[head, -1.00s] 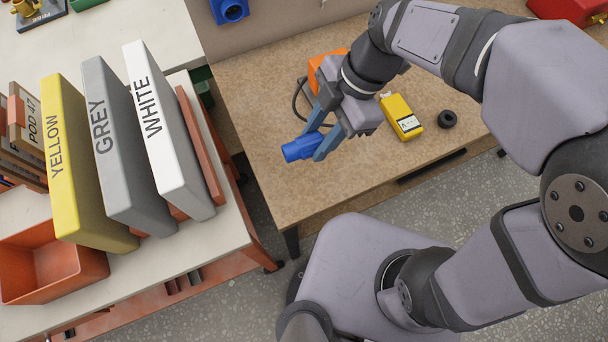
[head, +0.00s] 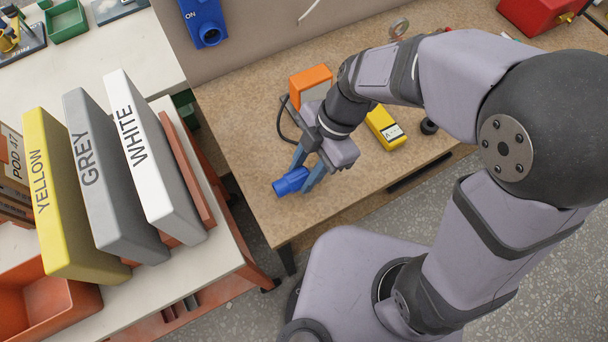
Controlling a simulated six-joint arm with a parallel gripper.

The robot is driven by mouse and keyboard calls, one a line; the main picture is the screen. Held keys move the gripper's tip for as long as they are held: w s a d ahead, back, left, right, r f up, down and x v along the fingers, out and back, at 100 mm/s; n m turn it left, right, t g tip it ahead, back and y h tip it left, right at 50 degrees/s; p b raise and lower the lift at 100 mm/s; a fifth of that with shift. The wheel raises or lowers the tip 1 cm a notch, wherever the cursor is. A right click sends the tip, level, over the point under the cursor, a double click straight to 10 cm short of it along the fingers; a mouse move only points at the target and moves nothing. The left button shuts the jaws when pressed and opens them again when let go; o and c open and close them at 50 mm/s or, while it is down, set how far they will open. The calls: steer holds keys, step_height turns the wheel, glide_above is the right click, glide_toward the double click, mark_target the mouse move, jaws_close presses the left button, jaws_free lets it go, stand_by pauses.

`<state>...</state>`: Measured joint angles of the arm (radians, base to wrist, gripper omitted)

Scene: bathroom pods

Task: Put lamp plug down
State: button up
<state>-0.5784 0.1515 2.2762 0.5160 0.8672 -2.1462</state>
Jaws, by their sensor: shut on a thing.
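The lamp plug (head: 290,182) is a blue cylinder-like piece near the front left part of the brown workbench (head: 240,130). My gripper (head: 305,178) is shut on it, with the two blue-grey fingers on the plug's right end. The plug lies roughly level, its free end pointing left. It is low over the bench top; I cannot tell whether it touches the surface.
An orange-topped device (head: 310,82) with a black cable stands behind my gripper. A yellow meter (head: 385,127) and a black ring (head: 429,126) lie to the right. Upright YELLOW, GREY and WHITE binders (head: 150,155) stand left. The bench's left front is clear.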

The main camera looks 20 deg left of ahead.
mark_target(309, 172)
steer(key=shift+f, duration=1.6)
steer(key=shift+f, duration=0.1)
steer(key=o, duration=1.2)
steer(key=shift+w+r, duration=0.15)
steer(key=shift+r, duration=0.25)
steer(key=v, duration=1.1)
steer(key=shift+d+r, duration=0.2)
